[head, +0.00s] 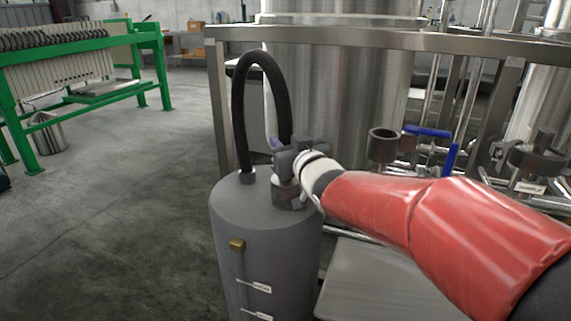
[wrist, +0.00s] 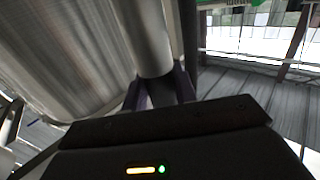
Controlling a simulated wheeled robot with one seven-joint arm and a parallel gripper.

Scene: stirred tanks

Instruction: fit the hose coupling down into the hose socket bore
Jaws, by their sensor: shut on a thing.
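A black hose (head: 241,95) rises from the top of a grey cylindrical vessel (head: 262,245), arches over and comes down into my gripper (head: 281,146). In the wrist view, my gripper's purple-grey fingers (wrist: 160,92) are shut on a grey cylindrical piece (wrist: 152,38), the hose end with its coupling. A dark round collar (head: 287,196), seemingly the hose socket, stands on the vessel top directly below the gripper. Its bore is hidden, so I cannot tell whether the coupling is inside it or just above.
A steel frame (head: 400,40) and large tank (head: 345,100) stand close behind. Another dark cup-shaped holder (head: 382,147) and blue-handled valves (head: 428,131) are to the right. A green filter press (head: 140,42) is far left.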

